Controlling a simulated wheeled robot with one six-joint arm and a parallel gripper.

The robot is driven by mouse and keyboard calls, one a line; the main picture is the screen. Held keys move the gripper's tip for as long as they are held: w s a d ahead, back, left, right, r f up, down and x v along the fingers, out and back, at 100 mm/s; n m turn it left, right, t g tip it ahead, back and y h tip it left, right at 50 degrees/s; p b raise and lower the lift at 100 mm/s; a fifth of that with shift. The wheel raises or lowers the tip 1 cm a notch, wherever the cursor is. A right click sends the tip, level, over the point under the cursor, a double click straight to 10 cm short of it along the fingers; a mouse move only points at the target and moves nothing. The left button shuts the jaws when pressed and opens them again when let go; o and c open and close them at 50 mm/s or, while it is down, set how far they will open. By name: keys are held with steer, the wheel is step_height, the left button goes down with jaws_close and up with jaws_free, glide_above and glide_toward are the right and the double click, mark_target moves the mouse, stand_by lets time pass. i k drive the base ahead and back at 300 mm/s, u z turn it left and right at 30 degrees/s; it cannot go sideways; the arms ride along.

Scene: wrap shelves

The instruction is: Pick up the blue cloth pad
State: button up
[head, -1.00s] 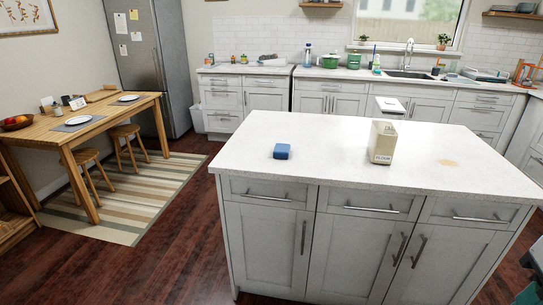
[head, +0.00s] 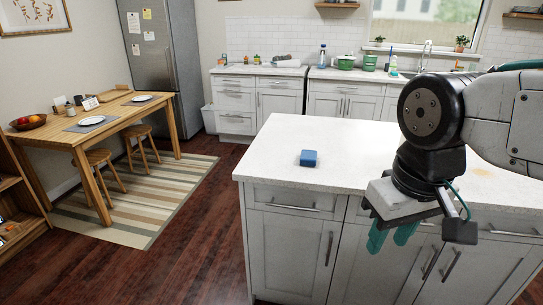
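My gripper (head: 392,238) hangs to the right of the pad and nearer to me, in front of the island's front edge. My arm hides the right part of the island top.
The island top around the pad is clear. A wooden table (head: 118,108) with plates and a fruit bowl (head: 28,122) stands at the left, with stools on a striped rug (head: 150,205). Counters with a sink and green pots (head: 346,62) run along the back wall.

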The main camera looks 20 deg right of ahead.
mark_target(308, 158)
steer(key=z, duration=0.15)
steer(key=i, duration=1.1)
steer(key=z, duration=0.7)
